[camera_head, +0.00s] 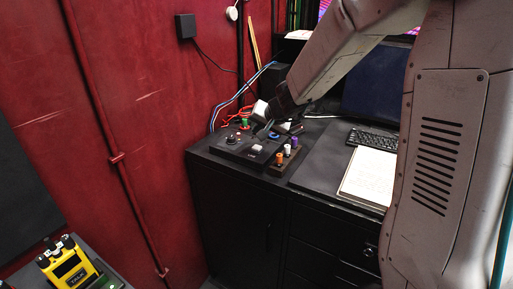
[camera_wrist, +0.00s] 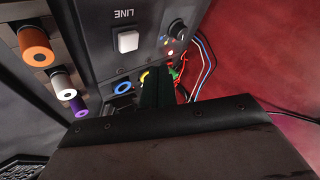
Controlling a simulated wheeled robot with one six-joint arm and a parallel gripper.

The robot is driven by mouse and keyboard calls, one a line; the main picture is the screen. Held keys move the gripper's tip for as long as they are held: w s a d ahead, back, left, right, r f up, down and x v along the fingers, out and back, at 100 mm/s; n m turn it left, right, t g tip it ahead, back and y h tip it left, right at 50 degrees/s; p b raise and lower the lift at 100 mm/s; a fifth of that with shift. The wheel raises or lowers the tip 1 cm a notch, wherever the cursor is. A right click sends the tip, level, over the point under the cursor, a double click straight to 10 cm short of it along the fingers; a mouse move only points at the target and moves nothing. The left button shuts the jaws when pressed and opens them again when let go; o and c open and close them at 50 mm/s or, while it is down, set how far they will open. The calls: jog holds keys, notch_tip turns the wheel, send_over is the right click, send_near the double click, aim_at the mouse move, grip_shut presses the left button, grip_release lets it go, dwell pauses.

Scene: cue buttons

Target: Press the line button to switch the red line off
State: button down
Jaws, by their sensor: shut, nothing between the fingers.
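The line button (camera_wrist: 128,41) is a white square button on a black control box, beside the upside-down word LINE in the wrist view. It also shows in the head view (camera_head: 257,148) on the box top. My gripper (camera_wrist: 158,86) is shut and empty. In the wrist view its dark fingers reach over the box, to the lower right of the button and apart from it. In the head view my gripper (camera_head: 268,129) is behind the button. A small lit reddish spot (camera_wrist: 170,53) shows near the knob; I cannot tell whether it is the red line's lamp.
A blue ring (camera_wrist: 122,87) lies close to my fingers. A block with orange (camera_wrist: 37,47), white (camera_wrist: 61,82) and purple (camera_wrist: 78,106) posts stands beside the box. Red and blue cables run behind. A keyboard (camera_head: 372,138) and paper (camera_head: 368,176) lie right.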

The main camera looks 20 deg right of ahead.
aim_at(259, 148)
jog(key=shift+f, duration=1.7)
jog(key=shift+f, duration=0.2)
dwell(0.7)
jog(key=shift+f, duration=0.25)
jog(key=shift+f, duration=0.45)
dwell(0.8)
jog(key=shift+r, duration=0.9)
jog(key=shift+r, duration=2.5)
